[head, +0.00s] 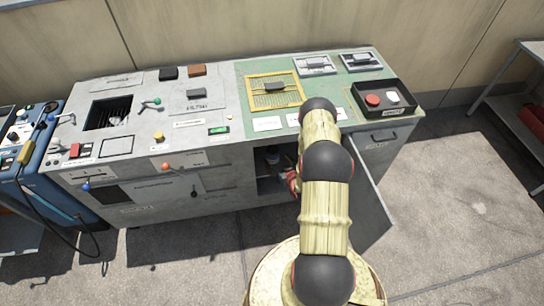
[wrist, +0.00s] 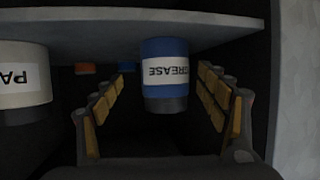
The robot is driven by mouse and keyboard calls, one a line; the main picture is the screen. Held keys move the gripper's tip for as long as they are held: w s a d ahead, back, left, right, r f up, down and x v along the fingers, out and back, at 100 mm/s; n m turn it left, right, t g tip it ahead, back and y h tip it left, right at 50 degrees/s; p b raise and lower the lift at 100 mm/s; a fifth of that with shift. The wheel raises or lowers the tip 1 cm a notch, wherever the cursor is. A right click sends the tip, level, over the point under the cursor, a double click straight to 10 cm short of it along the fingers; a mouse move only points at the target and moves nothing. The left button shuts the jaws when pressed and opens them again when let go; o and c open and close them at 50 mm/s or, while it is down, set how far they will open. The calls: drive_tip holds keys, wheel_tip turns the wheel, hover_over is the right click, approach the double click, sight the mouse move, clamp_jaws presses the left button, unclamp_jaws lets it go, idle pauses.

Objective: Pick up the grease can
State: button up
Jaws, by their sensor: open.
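The grease can (wrist: 165,62) is a blue cylinder with a dark end and a white label whose word GREASE appears upside down. In the wrist view it is near the middle, against a grey shelf surface (wrist: 110,22) along the top. My gripper (wrist: 162,85) is open, with one yellow-padded finger on each side of the can's line. The can is ahead, between the fingertips or just beyond them; I cannot tell which, and no contact is clear. In the head view, my arm hides most of the gripper at the open cabinet compartment (head: 266,182).
A pale can lettered PA (wrist: 22,80) is at the left in the wrist view, close outside the left finger. Orange (wrist: 85,69) and blue items sit deeper inside. The cabinet door (head: 372,195) hangs open to the right. Controls cover the cabinet top (head: 240,125); the floor ahead is clear.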

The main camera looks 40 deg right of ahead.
drive_tip(key=x, duration=0.1)
drive_tip(key=b+x, duration=0.1)
drive_tip(key=x, duration=0.1)
drive_tip(key=b+x, duration=0.1)
drive_tip(key=x, duration=0.1)
drive_tip(key=shift+w+a+r, duration=0.2)
drive_tip(key=shift+w+a, duration=0.05)
drive_tip(key=shift+a, duration=0.05)
drive_tip(key=c, duration=1.5)
drive_tip(key=shift+r, duration=0.15)
drive_tip(key=shift+c, duration=0.3)
